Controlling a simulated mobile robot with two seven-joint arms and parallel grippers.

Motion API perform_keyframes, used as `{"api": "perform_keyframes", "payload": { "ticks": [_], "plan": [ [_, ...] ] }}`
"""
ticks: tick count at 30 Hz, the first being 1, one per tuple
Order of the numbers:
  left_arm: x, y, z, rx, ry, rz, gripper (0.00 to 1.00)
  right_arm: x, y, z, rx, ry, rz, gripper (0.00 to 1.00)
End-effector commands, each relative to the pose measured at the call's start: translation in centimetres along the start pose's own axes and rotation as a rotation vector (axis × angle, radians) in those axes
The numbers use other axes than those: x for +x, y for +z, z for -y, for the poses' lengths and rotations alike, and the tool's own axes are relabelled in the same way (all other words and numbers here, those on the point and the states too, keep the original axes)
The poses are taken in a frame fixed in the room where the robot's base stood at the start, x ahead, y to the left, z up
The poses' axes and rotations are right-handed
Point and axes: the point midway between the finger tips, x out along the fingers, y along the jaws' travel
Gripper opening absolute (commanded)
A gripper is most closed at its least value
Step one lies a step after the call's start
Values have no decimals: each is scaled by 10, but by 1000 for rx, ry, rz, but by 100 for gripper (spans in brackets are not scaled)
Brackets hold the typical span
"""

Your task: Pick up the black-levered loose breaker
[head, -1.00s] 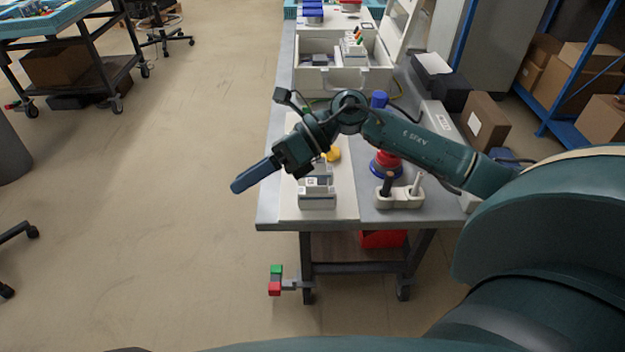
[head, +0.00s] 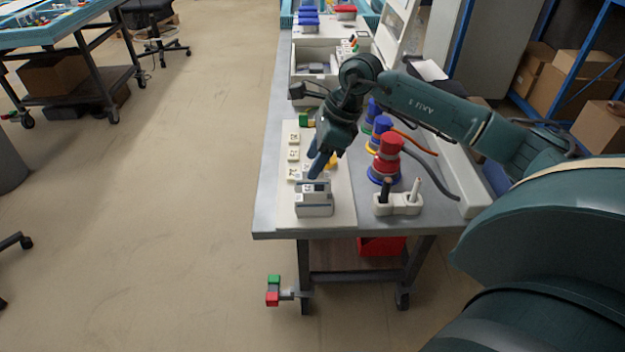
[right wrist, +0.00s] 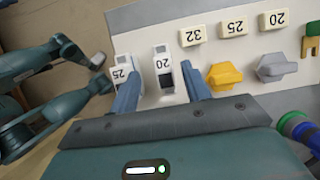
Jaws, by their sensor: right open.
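My right gripper (head: 313,170) is open above the near part of the pale board (head: 341,215). In the right wrist view its blue fingers (right wrist: 160,75) stand on either side of a white breaker (right wrist: 163,73) labelled 20, which has a dark lever. Contact between them cannot be told. Another white breaker (right wrist: 122,72), labelled 25, lies just left of it, partly hidden by a finger; its lever colour is unclear. In the head view a breaker (head: 314,207) stands at the board's near end, with the other behind it.
Number plates (right wrist: 233,27) line the board near a yellow knob (right wrist: 224,76) and a grey knob (right wrist: 276,66). An open grey box (head: 302,57) stands farther back.

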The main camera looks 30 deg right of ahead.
Motion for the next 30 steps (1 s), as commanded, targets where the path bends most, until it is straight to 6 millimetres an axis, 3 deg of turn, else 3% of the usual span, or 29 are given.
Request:
{"api": "perform_keyframes", "payload": {
  "ticks": [10, 20, 30],
  "plan": [
    [-4, -4, 2, 16, -7, 8, 18, 45, -7, 4, 2, 4, 1, 47],
    [-3, -3, 2, 22, -7, 11, 18, 52, -7, 5, 1, 2, 1, 46],
    [-3, -3, 2, 22, -6, 10, 18, 52, -7, 5, 1, 2, 1, 19]
  ]
}}
